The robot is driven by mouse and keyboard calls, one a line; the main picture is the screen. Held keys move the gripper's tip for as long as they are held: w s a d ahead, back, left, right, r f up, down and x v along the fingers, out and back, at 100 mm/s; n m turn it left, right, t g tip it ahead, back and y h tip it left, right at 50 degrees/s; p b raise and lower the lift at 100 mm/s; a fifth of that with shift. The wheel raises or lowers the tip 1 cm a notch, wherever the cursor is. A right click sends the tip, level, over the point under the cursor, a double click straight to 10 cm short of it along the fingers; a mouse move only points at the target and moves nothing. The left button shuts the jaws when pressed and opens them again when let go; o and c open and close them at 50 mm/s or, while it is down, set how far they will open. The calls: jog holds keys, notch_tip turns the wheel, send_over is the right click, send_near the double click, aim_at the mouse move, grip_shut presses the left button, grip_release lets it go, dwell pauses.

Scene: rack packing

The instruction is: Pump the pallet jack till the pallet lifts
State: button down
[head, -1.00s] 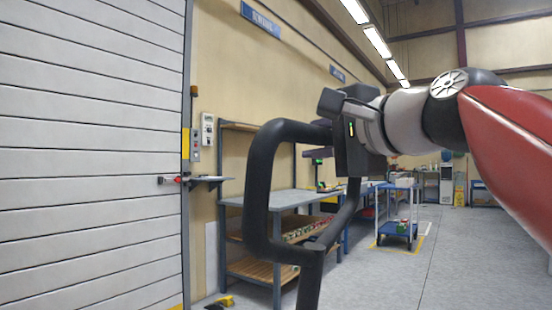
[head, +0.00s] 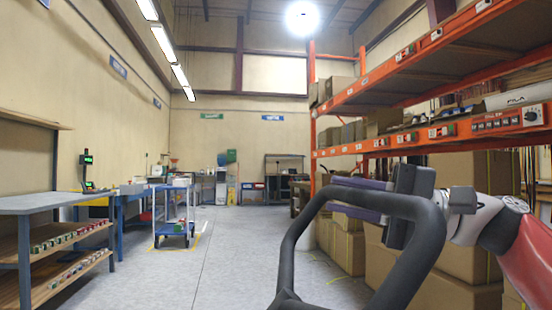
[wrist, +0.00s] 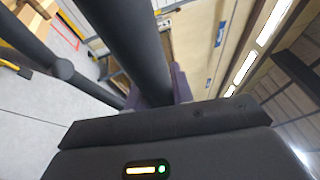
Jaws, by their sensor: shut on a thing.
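In the wrist view the handle (wrist: 125,45) runs as a thick black bar into the gripper (wrist: 158,88). The jack's forks and the pallet cannot be made out, so the pallet's height cannot be told.
Orange racking (head: 345,98) with boxes and control panels stands close on the right, with large cartons (head: 465,225) below. A grey workbench (head: 45,203) stands at left, and a blue cart (head: 175,229) farther back. The grey floor (head: 232,245) between is clear.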

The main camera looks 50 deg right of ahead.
jog(key=s+d+f, duration=0.5)
jog(key=d+f, duration=0.1)
jog(key=d, duration=0.1)
jog(key=shift+s+f, duration=0.2)
jog(key=shift+f, duration=0.2)
jog(key=c, duration=1.4)
grip_release()
jog(key=shift+s+d, duration=0.1)
jog(key=shift+o, duration=1)
jog(key=p+v, duration=0.1)
jog(key=v, duration=0.6)
jog(key=shift+s, duration=0.3)
jog(key=shift+d+f, duration=0.1)
jog(key=shift+f, duration=0.05)
